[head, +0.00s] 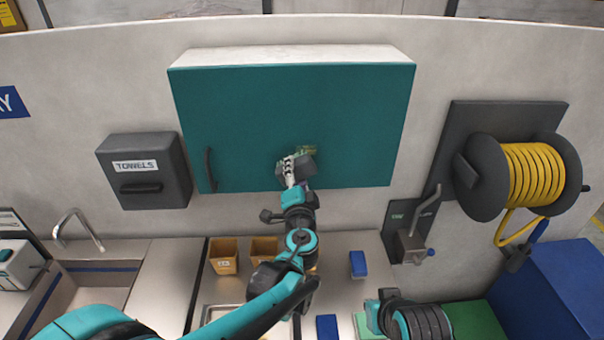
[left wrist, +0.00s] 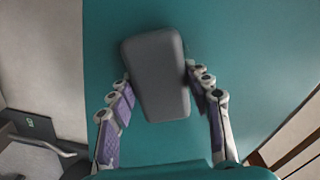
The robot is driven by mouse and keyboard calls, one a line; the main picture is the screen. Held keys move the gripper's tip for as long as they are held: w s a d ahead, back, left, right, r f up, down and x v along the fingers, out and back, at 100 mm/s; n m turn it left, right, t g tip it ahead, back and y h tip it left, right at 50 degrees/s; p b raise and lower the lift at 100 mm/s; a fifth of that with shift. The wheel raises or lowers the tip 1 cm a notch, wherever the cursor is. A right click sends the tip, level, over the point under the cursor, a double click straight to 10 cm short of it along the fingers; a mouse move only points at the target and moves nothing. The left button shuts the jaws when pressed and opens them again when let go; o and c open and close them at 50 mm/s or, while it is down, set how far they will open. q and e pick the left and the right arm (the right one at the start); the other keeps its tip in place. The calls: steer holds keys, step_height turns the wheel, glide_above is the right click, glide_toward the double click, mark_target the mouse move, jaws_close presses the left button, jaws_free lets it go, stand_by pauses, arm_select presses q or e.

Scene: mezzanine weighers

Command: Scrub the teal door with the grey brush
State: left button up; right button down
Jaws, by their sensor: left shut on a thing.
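The teal door (head: 290,110) is the front of a wall cabinet, with a dark handle (head: 209,170) at its lower left. My left gripper (head: 297,167) is in front of the door's lower middle, shut on the grey brush (head: 307,166). In the left wrist view the brush (left wrist: 156,75) is a grey rounded block between the two fingers, with the teal door (left wrist: 235,60) behind it. A greenish-brown smear (head: 307,149) shows on the door just above the brush. I cannot tell whether the bristles touch the door. Part of my right arm shows at the bottom; its fingers are not seen.
A dark towel box (head: 145,170) hangs left of the cabinet, and a yellow hose reel (head: 530,175) hangs right. Below are a steel counter (head: 160,290), small tan bins (head: 223,256), a blue block (head: 358,264) and a sink with a tap (head: 78,230).

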arm_select(q)
steer(key=shift+a, duration=1.5)
steer(key=shift+r+p, duration=0.9)
steer(key=shift+r, duration=0.45)
steer(key=shift+d+f+b, duration=0.15)
steer(key=shift+d+b, duration=0.2)
steer(key=shift+d, duration=1.35)
steer(key=shift+d+b, duration=0.45)
steer(key=shift+d, duration=3.9)
steer(key=shift+b, duration=0.3)
steer(key=shift+a, duration=6.05)
